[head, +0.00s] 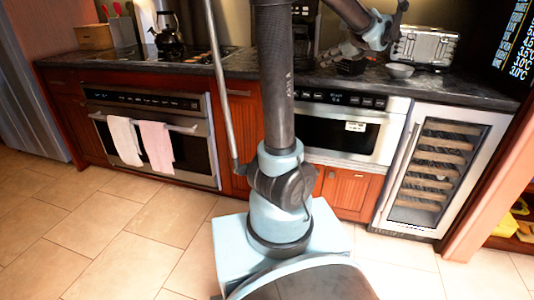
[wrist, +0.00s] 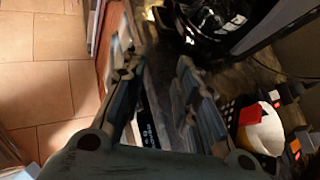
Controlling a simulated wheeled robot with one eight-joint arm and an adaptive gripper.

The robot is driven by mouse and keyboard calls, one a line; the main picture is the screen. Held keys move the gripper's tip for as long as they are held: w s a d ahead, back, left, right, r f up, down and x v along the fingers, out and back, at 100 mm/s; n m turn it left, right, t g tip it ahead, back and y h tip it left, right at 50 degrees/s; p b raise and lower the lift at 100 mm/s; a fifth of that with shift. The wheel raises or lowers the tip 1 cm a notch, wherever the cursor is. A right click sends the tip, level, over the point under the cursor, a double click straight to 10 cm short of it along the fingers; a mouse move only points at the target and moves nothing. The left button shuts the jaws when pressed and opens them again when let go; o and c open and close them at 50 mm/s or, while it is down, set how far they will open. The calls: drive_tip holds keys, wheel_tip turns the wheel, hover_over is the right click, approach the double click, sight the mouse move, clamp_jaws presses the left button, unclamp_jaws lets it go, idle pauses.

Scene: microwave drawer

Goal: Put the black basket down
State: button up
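The black basket (head: 351,67) appears small and dark in the head view, at counter height beside the coffee machine, just under my gripper (head: 345,52). Whether its base rests fully on the counter is too small to tell. In the wrist view, my gripper (wrist: 160,95) has its two fingers spread apart, with the counter edge showing between them. A black gridded thing (wrist: 231,108), probably the basket, shows right of the right finger. A red piece and a rounded white piece are at it. I cannot tell whether the finger touches it.
The dark counter (head: 462,88) holds a silver toaster (head: 424,46) and a grey bowl (head: 400,71) to the right. Below are the microwave drawer (head: 340,135) and a wine cooler (head: 436,170). A kettle (head: 168,32) stands on the stove at left. The tiled floor is clear.

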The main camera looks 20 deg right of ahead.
drive_tip(key=s+a+f+n+g, duration=0.2)
drive_tip(key=a+f+n, duration=0.2)
drive_tip(key=a, duration=0.4)
drive_tip(key=s+a+f+n+g, duration=0.2)
drive_tip(key=s+a+f+n, duration=0.15)
drive_tip(key=a, duration=0.45)
drive_tip(key=s+a+f+n+g, duration=0.1)
drive_tip(key=a+f+n+g, duration=0.15)
drive_tip(key=a+n, duration=0.45)
drive_tip(key=s+a+f+n+g+h, duration=0.1)
drive_tip(key=s+a+f+n+h, duration=0.1)
drive_tip(key=s+a+f+n, duration=0.2)
drive_tip(key=s+a+f+n+g+h, duration=0.1)
drive_tip(key=s+a+f+n, duration=0.3)
drive_tip(key=s+f+n, duration=0.5)
drive_tip(key=s+f+h, duration=0.1)
drive_tip(key=s+f, duration=0.1)
drive_tip(key=s, duration=0.2)
drive_tip(key=shift+a+f+h, duration=0.25)
drive_tip(key=shift+a+h, duration=0.1)
drive_tip(key=shift+h, duration=0.05)
drive_tip(key=shift+w+f, duration=0.2)
drive_tip(key=shift+w, duration=0.3)
